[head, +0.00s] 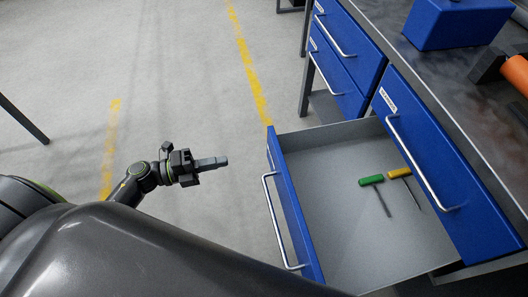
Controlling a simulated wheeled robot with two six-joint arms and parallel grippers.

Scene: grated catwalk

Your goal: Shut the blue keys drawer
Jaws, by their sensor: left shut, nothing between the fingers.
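A blue-fronted drawer (285,205) stands pulled out from the workbench, with a silver bar handle on its outer face. My right gripper is not in view.
Closed blue drawers (440,160) sit above and beside the open one. On the dark benchtop (415,60) stand a blue box (455,22) and an orange cylinder (516,73).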

